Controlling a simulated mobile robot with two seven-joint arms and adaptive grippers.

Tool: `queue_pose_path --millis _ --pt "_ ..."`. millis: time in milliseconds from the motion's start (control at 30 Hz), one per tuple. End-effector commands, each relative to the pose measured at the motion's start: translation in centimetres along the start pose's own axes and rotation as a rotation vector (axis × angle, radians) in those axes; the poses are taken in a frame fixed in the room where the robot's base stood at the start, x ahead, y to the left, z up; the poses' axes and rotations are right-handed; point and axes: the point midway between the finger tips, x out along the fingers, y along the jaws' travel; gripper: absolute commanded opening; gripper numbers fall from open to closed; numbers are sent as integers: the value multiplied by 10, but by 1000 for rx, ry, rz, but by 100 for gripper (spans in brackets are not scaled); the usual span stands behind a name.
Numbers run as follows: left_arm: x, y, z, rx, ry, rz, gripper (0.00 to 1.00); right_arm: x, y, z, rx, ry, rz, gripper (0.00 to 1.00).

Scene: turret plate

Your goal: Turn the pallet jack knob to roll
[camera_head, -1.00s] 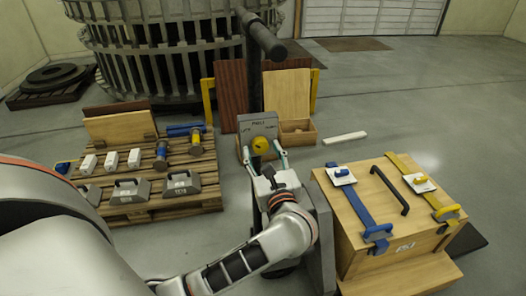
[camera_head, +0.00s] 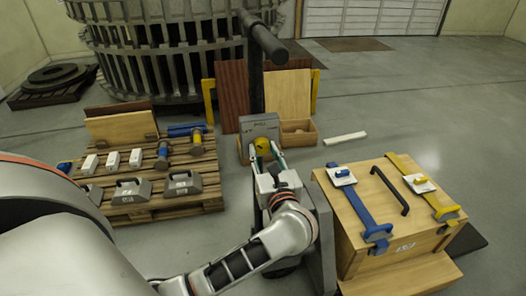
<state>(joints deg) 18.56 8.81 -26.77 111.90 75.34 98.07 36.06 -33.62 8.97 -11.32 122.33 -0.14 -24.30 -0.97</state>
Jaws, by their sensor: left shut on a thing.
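The yellow knob (camera_head: 262,147) sits on the grey plate (camera_head: 260,128) fixed to the post of the pallet jack (camera_head: 256,80). The small lettering on the plate is too blurred to read for certain. My left gripper (camera_head: 266,155) is in front of the plate, with its pale green fingers on either side of the knob and shut on it. The gripper body hides the lower part of the plate. My right gripper is not in view.
A wooden crate (camera_head: 354,235) with blue and yellow straps stands close on the right. A wooden pallet (camera_head: 205,192) with grey weights and tools lies on the left. Boards (camera_head: 288,95) lean behind the post. A white bar (camera_head: 345,138) lies on open floor.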

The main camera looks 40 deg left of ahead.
Motion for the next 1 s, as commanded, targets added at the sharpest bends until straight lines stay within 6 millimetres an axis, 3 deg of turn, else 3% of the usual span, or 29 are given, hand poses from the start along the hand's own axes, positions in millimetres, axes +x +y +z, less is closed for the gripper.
queue_pose_path --millis 133,400,733,1000 --pt "0 0 4 100 -1 1 10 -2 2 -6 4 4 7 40" --pt "0 0 6 341 -4 0 10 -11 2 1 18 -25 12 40" --pt "0 0 4 602 -6 0 10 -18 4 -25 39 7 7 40" --pt "0 0 2 731 -7 -1 10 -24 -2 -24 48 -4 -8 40"
